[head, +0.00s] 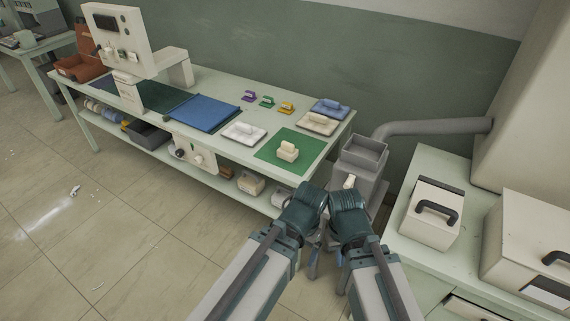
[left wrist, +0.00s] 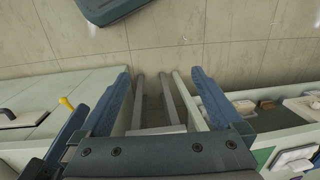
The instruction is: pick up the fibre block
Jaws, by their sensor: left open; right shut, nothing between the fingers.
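A small cream block (head: 287,151) with a raised top sits on a green mat (head: 272,160) at the right end of the long table; it looks like the fibre block, but I cannot be certain. My left gripper (left wrist: 162,85) is open, with its two blue fingers apart and nothing held between them. In the head view my right gripper (head: 340,272) is low at the centre, shut and empty, partly hidden by my arms. Both grippers are in front of the long table, apart from the cream block.
A grey open bin (head: 363,147) stands between the long table (head: 318,150) and a right-hand cabinet (head: 408,222). The cabinet bears a cream box with a black handle (head: 434,212). Blue mats (head: 205,114), white handled pads and small coloured pieces lie on the table.

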